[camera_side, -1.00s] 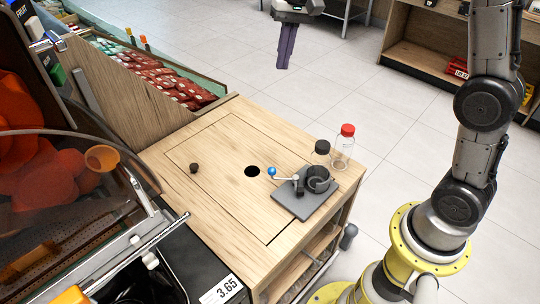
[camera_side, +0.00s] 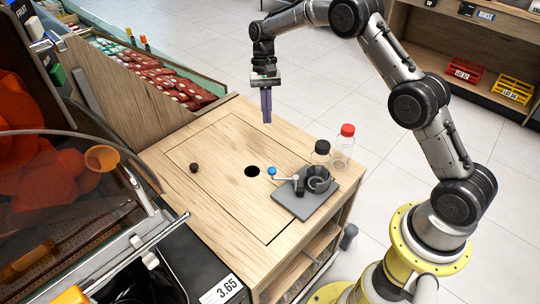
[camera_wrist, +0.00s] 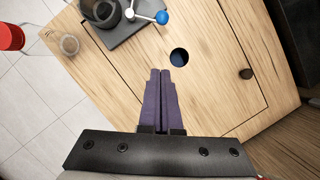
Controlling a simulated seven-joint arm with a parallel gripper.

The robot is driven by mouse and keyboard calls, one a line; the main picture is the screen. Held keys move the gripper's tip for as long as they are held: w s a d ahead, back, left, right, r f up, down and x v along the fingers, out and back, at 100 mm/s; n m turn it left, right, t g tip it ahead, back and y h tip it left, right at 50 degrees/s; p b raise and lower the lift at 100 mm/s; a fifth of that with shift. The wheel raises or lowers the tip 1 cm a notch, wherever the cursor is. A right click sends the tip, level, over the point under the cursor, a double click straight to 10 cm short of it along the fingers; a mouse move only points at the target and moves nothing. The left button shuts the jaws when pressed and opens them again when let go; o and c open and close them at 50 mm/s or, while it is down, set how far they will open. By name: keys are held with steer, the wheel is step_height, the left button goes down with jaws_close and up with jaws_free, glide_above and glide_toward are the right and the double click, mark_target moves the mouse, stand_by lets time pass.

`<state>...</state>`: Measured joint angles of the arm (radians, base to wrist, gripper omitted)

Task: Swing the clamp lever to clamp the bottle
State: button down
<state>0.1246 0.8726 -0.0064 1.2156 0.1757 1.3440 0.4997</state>
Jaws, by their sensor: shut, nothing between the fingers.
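The clamp lever (camera_side: 285,176) is a pale arm with a blue ball knob (camera_side: 272,171) at its left end. It joins a dark clamp (camera_side: 317,180) on a grey plate (camera_side: 302,203); the knob also shows in the wrist view (camera_wrist: 162,17). My gripper (camera_side: 267,121) hangs shut and empty above the table's back part, apart from the lever. Its purple fingers (camera_wrist: 160,75) are together in the wrist view.
The wooden table (camera_side: 220,150) has a round dark hole (camera_side: 252,171) left of the knob and a small dark knob (camera_side: 194,168) farther left. The juicer with its clear cover (camera_side: 75,190) stands at the left. The tabletop between is clear.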

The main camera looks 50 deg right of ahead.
steer(key=s+a+f, duration=0.4)
steer(key=s+f, duration=0.1)
steer(key=f, duration=0.5)
steer(key=shift+s+a, duration=0.3)
steer(key=shift+s+a+n, duration=0.2)
steer(key=shift+a+n, duration=0.3)
steer(key=shift+n, duration=0.1)
stand_by(0.4)
steer(key=shift+s+a+r+n+g+h, duration=0.15)
steer(key=shift+s+a+n+h, duration=0.5)
steer(key=shift+n, duration=0.8)
steer(key=shift+s+a+f+n+g+h, duration=0.1)
steer(key=shift+s+a+n+h, duration=0.25)
steer(key=shift+s+a+n, duration=0.8)
steer(key=shift+s+a+r+n+g+h, duration=0.15)
steer(key=shift+s+a+n+h, duration=0.25)
steer(key=shift+n, duration=1.4)
steer(key=shift+s+d+f, duration=0.1)
steer(key=shift+s+f, duration=0.1)
steer(key=shift+s, duration=0.05)
